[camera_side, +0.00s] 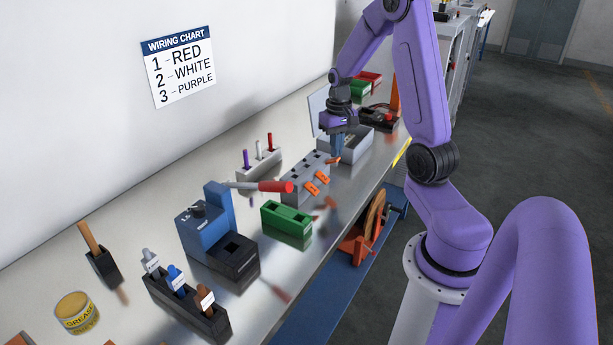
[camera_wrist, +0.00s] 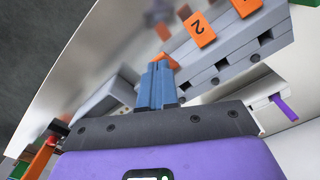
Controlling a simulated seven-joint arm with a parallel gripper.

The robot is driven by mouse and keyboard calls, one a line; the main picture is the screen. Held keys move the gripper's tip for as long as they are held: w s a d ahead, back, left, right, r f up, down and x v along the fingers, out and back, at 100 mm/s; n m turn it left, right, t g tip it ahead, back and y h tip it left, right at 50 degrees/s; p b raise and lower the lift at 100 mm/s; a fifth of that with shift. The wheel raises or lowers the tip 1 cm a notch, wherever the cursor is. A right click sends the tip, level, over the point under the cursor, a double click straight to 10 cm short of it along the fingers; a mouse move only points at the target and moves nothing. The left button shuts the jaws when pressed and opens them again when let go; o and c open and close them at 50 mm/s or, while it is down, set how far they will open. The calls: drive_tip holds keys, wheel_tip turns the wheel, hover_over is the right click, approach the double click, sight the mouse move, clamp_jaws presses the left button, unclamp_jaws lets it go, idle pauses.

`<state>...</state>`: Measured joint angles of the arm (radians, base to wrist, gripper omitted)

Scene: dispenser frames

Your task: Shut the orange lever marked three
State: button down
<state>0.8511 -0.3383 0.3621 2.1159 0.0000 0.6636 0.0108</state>
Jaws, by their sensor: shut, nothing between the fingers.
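A grey terminal block (camera_side: 293,190) stands on the bench with orange levers along its front. The lever marked 2 (camera_wrist: 200,29) is the middle one and sticks out from the block. A second lever (camera_wrist: 245,7) beside it is cut off by the top edge of the wrist view, and its mark is not readable. A third orange lever (camera_wrist: 163,58) is at the other end, mostly hidden behind my fingers, its mark unseen. My gripper (camera_side: 337,154) is shut and empty, pointing down at that far-end lever. It also shows in the wrist view (camera_wrist: 160,75); I cannot tell whether it touches.
A rack with purple, white and red wires (camera_side: 259,160) stands behind the block. A grey bin (camera_side: 357,142) is just beyond my gripper. The bench's front edge is close.

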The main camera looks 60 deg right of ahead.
sight(336, 159)
drive_tip(key=shift+f, duration=1.7)
drive_tip(key=shift+r, duration=4)
